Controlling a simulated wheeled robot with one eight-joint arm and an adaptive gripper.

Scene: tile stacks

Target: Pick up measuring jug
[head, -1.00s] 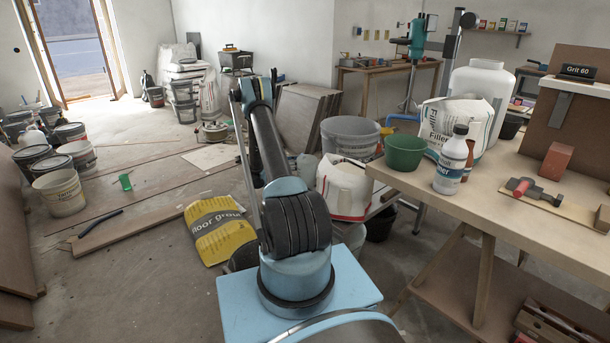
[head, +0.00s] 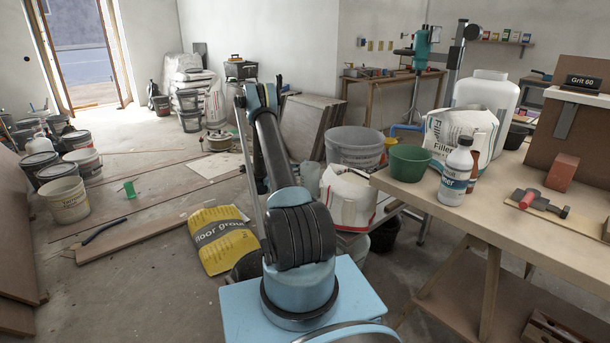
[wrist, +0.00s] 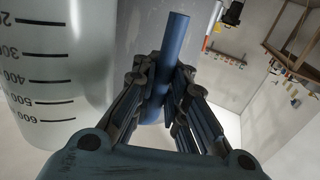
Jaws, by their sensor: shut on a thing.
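The measuring jug (wrist: 45,75) is a pale, translucent vessel with dark scale marks. It fills the left of the wrist view, close beside my gripper (wrist: 160,75). My gripper's dark, jointed fingers are closed on a blue bar (wrist: 177,40), which looks like the jug's handle. Where the bar joins the jug is hidden.
A workbench (head: 480,215) on the right carries a green bowl (head: 408,163), a white bottle (head: 456,172) and a filler bag (head: 455,135).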

